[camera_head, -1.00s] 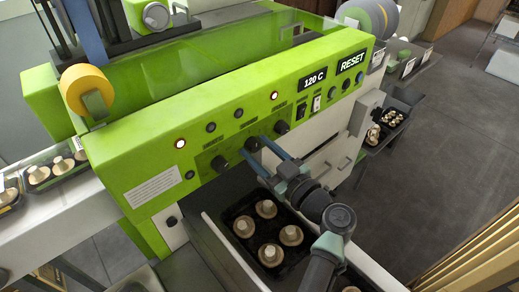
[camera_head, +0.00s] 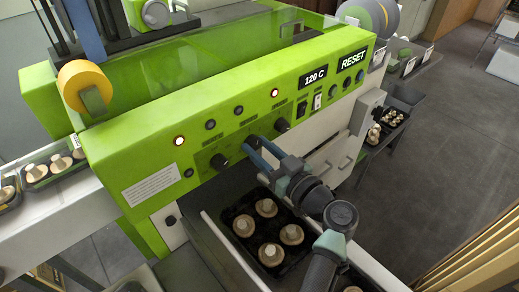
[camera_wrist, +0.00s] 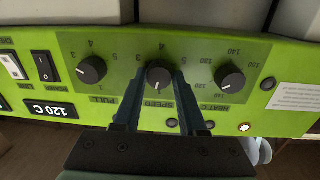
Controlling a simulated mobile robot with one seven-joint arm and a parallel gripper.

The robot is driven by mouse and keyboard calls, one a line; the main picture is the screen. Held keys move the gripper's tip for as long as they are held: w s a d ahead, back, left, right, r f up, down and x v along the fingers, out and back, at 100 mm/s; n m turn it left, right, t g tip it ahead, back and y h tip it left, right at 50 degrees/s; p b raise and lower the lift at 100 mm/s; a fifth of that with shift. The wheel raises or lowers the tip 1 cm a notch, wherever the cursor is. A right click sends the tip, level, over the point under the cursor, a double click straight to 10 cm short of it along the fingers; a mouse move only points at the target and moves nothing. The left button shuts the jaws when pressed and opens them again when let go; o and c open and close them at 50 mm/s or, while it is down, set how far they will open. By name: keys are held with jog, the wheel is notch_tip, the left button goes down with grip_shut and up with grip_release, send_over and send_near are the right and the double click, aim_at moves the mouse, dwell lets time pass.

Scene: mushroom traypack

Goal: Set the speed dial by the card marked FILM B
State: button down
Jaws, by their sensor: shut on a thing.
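The speed dial (camera_wrist: 159,72) is the middle black knob of three on the green panel (camera_wrist: 205,60) in the wrist view, above the upside-down word SPEED. My gripper (camera_wrist: 160,86) is shut on it, one finger on each side. In the head view my gripper (camera_head: 255,147) reaches the panel from the lower right and mostly hides this dial. The pull dial (camera_wrist: 92,70) and heat dial (camera_wrist: 230,75) stand clear on either side. Several small white cards, one of them here (camera_head: 409,66), stand on the right-hand shelf; their print is too small to read.
A black tray of mushrooms (camera_head: 238,243) lies below my gripper. Other trays are at the left and right. Open floor (camera_head: 440,170) lies to the right.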

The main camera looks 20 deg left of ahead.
jog(key=m, duration=0.5)
jog(key=m+p, duration=0.1)
jog(key=m, duration=0.4)
jog(key=shift+d+r+m+g, duration=0.1)
jog(key=shift+m+g, duration=0.2)
jog(key=shift+g, duration=0.1)
jog(key=m+p, duration=0.2)
jog(key=m, duration=0.3)
jog(key=shift+w+g, duration=0.1)
jog(key=shift+g, duration=0.2)
jog(key=m+p, duration=0.3)
jog(key=m, duration=0.3)
jog(key=shift+y, duration=0.4)
jog(key=m+p, duration=0.2)
jog(key=m, duration=0.3)
jog(key=shift+p, duration=0.3)
jog(key=m+p, duration=0.2)
jog(key=m, duration=0.3)
jog(key=shift+m+y, duration=0.3)
jog(key=shift+m, duration=0.1)
jog(key=m+p, duration=0.1)
jog(key=m, duration=0.4)
jog(key=shift+f, duration=0.2)
jog(key=m+p, duration=0.1)
jog(key=m, duration=0.5)
jog(key=shift+f+m+p, duration=0.15)
jog(key=shift+m+p, duration=0.15)
